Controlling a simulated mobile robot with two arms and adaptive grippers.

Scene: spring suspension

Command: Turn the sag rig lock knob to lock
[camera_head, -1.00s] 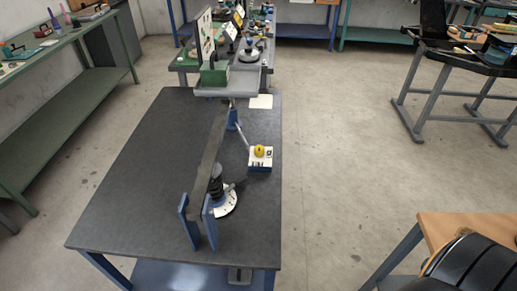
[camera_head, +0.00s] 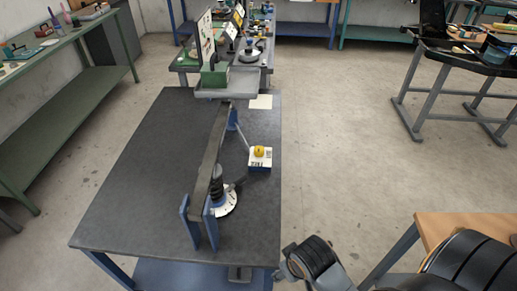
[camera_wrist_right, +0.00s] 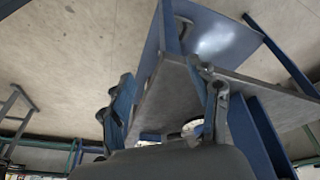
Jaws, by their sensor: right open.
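The sag rig stands on a dark grey table (camera_head: 130,185). It has a long grey beam (camera_head: 212,150), a black spring (camera_head: 217,187) over a white round dial (camera_head: 228,203), and blue uprights (camera_head: 209,228) at the near end. A yellow knob (camera_head: 259,152) sits on a small white-topped blue box (camera_head: 260,164) to the beam's right; its pointing direction is too small to tell. My right arm is beside the table's near right corner, well away from the knob. In the right wrist view my right gripper (camera_wrist_right: 161,74) is open and empty. My left gripper is out of view.
A grey tray (camera_head: 226,90) stands at the table's far end, with a paper sheet (camera_head: 261,102) beside it. A wooden-topped bench (camera_head: 440,232) is at the lower right. A green bench (camera_head: 60,125) is at left.

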